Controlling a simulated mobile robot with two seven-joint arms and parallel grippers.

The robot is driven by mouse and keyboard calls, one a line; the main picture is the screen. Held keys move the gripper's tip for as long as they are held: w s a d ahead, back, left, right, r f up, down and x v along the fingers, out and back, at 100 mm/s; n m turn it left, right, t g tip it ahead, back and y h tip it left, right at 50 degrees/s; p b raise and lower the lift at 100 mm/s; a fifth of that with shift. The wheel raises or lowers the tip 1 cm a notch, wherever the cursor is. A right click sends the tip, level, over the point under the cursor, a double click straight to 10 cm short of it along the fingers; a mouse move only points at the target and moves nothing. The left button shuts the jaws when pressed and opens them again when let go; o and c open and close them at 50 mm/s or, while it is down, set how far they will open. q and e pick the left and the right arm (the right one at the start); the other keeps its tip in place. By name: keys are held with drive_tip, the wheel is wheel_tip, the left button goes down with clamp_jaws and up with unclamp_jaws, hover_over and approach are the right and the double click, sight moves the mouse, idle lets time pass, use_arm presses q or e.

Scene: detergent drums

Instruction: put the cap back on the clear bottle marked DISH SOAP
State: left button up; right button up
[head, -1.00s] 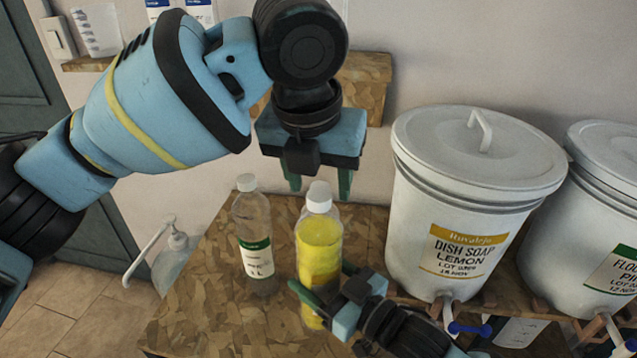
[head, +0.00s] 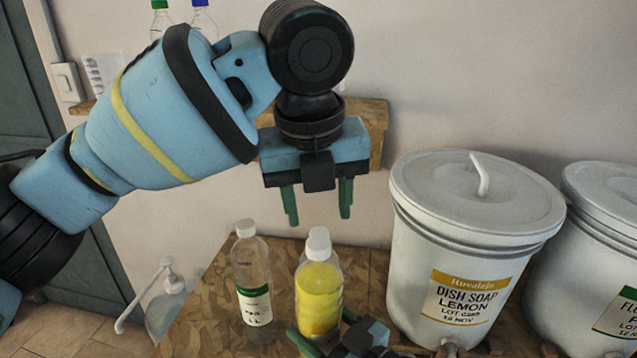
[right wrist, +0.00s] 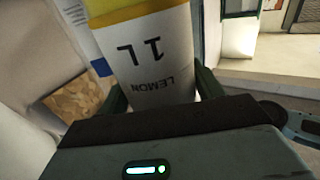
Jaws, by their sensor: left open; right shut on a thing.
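A clear bottle of yellow liquid (head: 319,295) stands upright on the wooden counter, with a white cap (head: 318,243) on its neck. I cannot tell how tightly the cap sits. In the right wrist view its white label (right wrist: 155,60) reads LEMON 1 L, upside down; the words DISH SOAP do not show. My right gripper (head: 325,335) is shut on this bottle's lower body, and its fingers flank it in the right wrist view (right wrist: 163,92). My left gripper (head: 318,213) is open and empty, fingers pointing down, above the cap and apart from it.
A clear, white-capped bottle with a green-banded label (head: 253,285) stands just left. A white DISH SOAP LEMON drum (head: 420,270) stands to the right, another drum (head: 590,260) beyond it. A pump bottle (head: 165,305) is at left. A wall shelf (head: 375,125) is behind my left gripper.

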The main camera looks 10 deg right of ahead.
sight(319, 242)
use_arm(q)
drive_tip(key=n, duration=0.5)
drive_tip(key=shift+r+g, duration=0.3)
drive_tip(key=n, duration=0.6)
drive_tip(key=shift+w+r+n+y, duration=0.1)
drive_tip(key=shift+r+n+y, duration=0.2)
drive_tip(key=shift+r+n, duration=0.1)
drive_tip(key=n, duration=0.4)
drive_tip(key=n+g, duration=0.1)
drive_tip(key=n, duration=0.1)
drive_tip(key=shift+r+n, duration=0.3)
drive_tip(key=shift+r, duration=0.05)
drive_tip(key=n, duration=0.5)
drive_tip(key=shift+r+g, duration=0.3)
drive_tip(key=shift+r, duration=0.1)
drive_tip(key=shift+f, duration=4.05)
drive_tip(key=shift+c, duration=0.2)
